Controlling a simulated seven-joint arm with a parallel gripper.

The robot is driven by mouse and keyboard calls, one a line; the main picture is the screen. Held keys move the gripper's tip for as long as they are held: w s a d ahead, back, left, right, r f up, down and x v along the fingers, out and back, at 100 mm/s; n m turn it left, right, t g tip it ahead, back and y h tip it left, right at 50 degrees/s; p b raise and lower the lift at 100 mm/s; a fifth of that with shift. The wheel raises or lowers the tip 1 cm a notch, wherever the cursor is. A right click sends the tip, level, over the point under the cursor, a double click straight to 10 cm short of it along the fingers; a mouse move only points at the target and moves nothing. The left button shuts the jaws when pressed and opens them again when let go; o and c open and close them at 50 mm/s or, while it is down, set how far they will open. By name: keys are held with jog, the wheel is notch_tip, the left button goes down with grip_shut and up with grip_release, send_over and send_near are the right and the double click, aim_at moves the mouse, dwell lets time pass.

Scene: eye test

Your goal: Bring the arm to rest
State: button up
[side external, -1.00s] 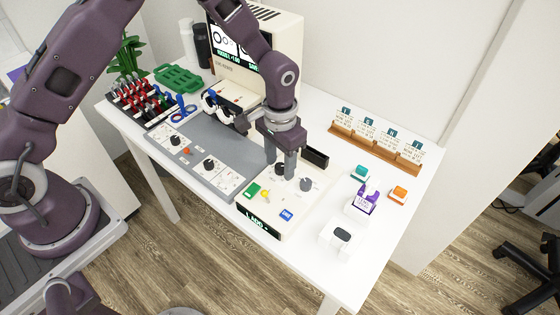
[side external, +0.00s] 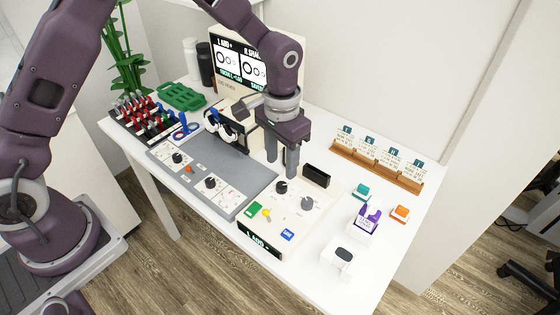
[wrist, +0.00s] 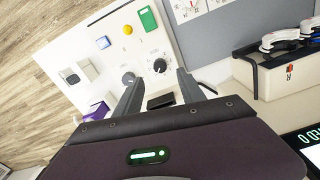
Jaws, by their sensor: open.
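My gripper (side external: 281,168) is open and empty, fingers pointing down. It hangs above the back part of a cream control box (side external: 272,225), apart from its knobs. The box carries a black knob (side external: 281,187), a grey knob (side external: 307,203), a green button (side external: 252,208), a blue button (side external: 287,235) and a small yellow knob (side external: 266,213). In the wrist view my two fingers (wrist: 158,88) stand apart with nothing between them. The black knob (wrist: 160,66) and grey knob (wrist: 129,79) show just beyond the fingertips.
A cream machine with a screen (side external: 240,60) stands at the back. A grey panel (side external: 212,168) with knobs lies left of the box. A wooden card rack (side external: 377,167), purple item (side external: 368,218) and white block (side external: 338,263) stand right. The white table's (side external: 375,285) front right is clear.

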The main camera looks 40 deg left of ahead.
jog(key=s+a+r+t, duration=0.1)
jog(key=s+a+r, duration=0.3)
jog(key=r, duration=0.5)
jog(key=s+a+r+t, duration=0.2)
jog(key=s+r, duration=0.3)
jog(key=r, duration=0.3)
jog(key=s+a+r+n+t, duration=0.1)
jog(key=s+a, duration=0.1)
jog(key=s, duration=0.6)
jog(key=s+a+r+n+t, duration=0.1)
jog(key=s+r, duration=0.1)
jog(key=s, duration=0.6)
jog(key=shift+a+r+t, duration=0.3)
jog(key=shift+a, duration=0.05)
